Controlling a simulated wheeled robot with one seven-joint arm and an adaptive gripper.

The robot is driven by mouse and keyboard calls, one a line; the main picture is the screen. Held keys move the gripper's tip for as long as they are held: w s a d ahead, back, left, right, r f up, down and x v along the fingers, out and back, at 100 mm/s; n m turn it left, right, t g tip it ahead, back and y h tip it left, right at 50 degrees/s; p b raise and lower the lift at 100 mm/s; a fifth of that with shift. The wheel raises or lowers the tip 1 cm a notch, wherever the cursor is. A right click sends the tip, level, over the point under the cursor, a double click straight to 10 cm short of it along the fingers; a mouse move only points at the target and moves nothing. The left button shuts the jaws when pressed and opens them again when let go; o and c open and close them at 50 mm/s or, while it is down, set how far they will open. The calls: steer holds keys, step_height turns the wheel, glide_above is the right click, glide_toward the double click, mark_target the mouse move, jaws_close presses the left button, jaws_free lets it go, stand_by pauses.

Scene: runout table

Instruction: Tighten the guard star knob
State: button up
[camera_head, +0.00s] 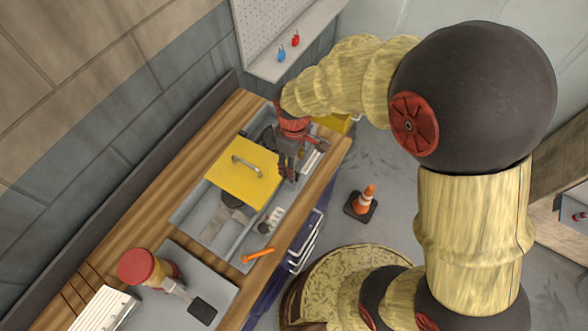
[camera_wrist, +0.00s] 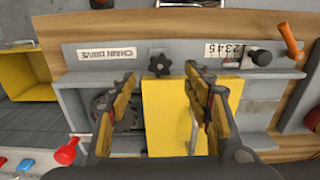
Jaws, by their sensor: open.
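The black star knob (camera_wrist: 158,65) sits on the grey frame just beyond the edge of the yellow guard (camera_wrist: 168,115) in the wrist view. My gripper (camera_wrist: 162,76) is open, with its two yellow-and-black fingers spread to either side of the knob's line. The knob shows between and slightly beyond the fingertips; I cannot tell whether they are level with it. In the head view the yellow guard (camera_head: 235,178) with its metal handle lies over the grey machine bed, and my gripper (camera_head: 288,172) is at its right edge. The knob is not distinguishable there.
A black-knobbed part (camera_wrist: 260,57) and an orange handle (camera_wrist: 291,40) stand at right. A chain sprocket (camera_wrist: 103,100) lies left of the guard. A traffic cone (camera_head: 364,197) stands on the floor.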

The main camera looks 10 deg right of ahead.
steer(key=shift+r, duration=2.65)
